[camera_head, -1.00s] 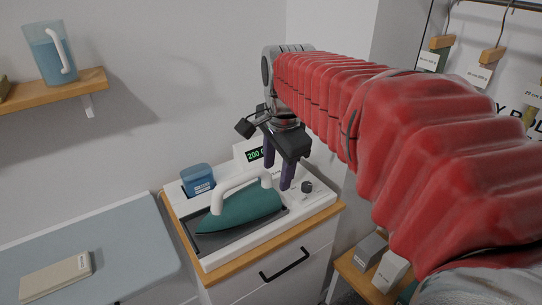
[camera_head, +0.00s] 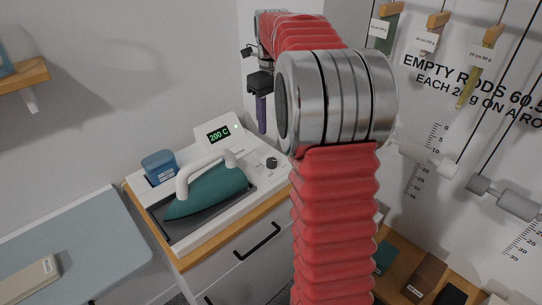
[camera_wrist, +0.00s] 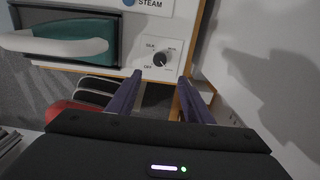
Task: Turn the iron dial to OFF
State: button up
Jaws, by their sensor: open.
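The iron dial (camera_head: 272,163) is a small dark knob on the white ironing station (camera_head: 217,187), right of the teal iron (camera_head: 207,194). In the wrist view the dial (camera_wrist: 160,59) sits on a white label plate with SILK and OFF legible; its pointer setting is too small to tell. My gripper (camera_head: 262,128) is open and empty, above and behind the dial in the head view. In the wrist view its two purple fingers (camera_wrist: 158,97) are apart, and the dial shows beyond them, untouched. The iron's white handle (camera_wrist: 62,46) is at left there.
A display (camera_head: 219,134) reads 200 C behind the iron. A blue box (camera_head: 159,167) stands left of it. A wall is close behind the station. Hanging rods (camera_head: 437,36) and weights are at right. A blue-grey ironing board (camera_head: 75,250) lies at left.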

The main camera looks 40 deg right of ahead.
aim_at(271, 160)
dwell(0.3)
notch_tip(271, 160, down, 14)
jog(key=shift+r, duration=0.1)
dwell(0.7)
jog(key=shift+c, duration=0.7)
jog(key=c, duration=0.9)
